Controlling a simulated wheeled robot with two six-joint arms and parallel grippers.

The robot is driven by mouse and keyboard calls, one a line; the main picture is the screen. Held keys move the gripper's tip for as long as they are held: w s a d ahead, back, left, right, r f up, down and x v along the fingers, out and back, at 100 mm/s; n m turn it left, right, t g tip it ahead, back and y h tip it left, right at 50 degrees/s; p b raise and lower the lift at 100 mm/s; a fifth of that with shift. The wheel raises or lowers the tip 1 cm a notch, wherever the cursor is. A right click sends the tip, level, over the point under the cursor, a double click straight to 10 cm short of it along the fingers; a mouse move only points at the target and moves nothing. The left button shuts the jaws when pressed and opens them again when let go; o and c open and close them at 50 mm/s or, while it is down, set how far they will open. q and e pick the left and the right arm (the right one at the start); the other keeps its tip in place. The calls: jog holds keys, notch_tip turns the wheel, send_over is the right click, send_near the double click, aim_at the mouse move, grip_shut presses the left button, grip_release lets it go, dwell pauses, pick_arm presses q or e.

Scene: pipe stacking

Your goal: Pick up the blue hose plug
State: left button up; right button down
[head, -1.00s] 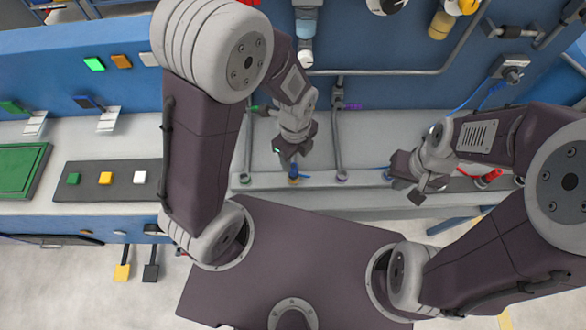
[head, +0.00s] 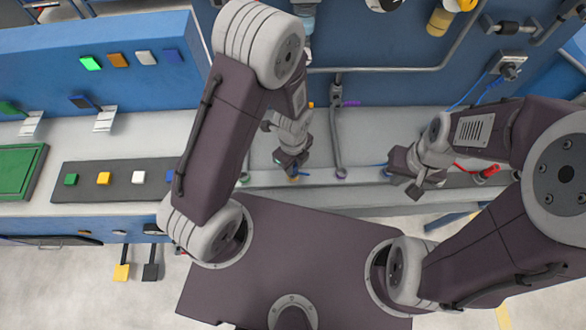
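My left gripper (head: 291,165) points down at the front ledge of the bench, in the middle of the head view. A small blue piece (head: 301,176), which may be part of the blue hose plug, shows at its fingertips. The fingers cover the rest, so I cannot tell whether they are closed on it. My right gripper (head: 415,189) is over the ledge further right, with its finger gap unclear. A blue hose (head: 462,103) runs down from a wall socket (head: 510,68) and passes behind my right arm. A short blue length (head: 375,166) shows left of the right gripper.
A red hose end (head: 489,171) lies on the ledge at right. Grey pipes (head: 334,130) run down the blue wall to the bench. At left are a dark strip with coloured buttons (head: 120,178) and a green panel (head: 18,171). The bench between the grippers is mostly clear.

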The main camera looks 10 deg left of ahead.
pick_arm(q)
grip_shut()
dwell(1.1)
